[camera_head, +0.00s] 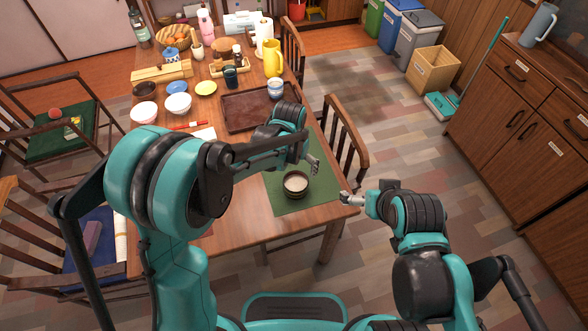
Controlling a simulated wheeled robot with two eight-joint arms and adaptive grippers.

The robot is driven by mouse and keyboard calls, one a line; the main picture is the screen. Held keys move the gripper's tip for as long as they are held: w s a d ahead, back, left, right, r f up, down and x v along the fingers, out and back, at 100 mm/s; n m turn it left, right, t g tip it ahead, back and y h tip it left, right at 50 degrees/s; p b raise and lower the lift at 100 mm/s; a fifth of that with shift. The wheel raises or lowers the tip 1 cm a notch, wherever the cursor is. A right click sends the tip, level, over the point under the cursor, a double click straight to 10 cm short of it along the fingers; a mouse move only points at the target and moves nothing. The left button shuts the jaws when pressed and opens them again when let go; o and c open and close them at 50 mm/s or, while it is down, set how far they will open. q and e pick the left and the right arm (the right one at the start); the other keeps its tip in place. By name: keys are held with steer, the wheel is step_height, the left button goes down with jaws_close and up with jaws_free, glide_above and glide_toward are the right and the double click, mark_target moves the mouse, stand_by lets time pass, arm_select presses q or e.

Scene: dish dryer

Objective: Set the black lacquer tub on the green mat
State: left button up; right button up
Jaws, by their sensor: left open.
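The black lacquer tub (295,188) is a small, round, dark vessel with white contents. It stands upright on the green mat (283,205) near the table's front right corner. My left gripper (314,165) is open and empty, just above and to the right of the tub in the picture, apart from it. My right gripper (345,199) is right of the tub, by the table's right edge; its fingers are too small to tell whether they are open. My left arm hides part of the mat's far left side.
A brown tray (238,112) with a blue-and-white cup (275,88) lies behind the mat. Bowls (178,103), a yellow jug (273,60) and bottles crowd the far table. A chair (345,140) stands close to the table's right side.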

arm_select(q)
steer(key=s+a+r+n+t, duration=0.25)
steer(key=s+a+r, duration=0.45)
steer(key=a+r, duration=0.35)
steer(key=s+a+r+n+t, duration=0.2)
steer(key=s+a+r+t, duration=0.1)
steer(key=s+a, duration=0.4)
steer(key=s, duration=0.3)
steer(key=shift+s+y, duration=0.2)
steer(key=shift+y, duration=0.1)
steer(key=shift+r+t, duration=0.1)
steer(key=shift+t, duration=0.15)
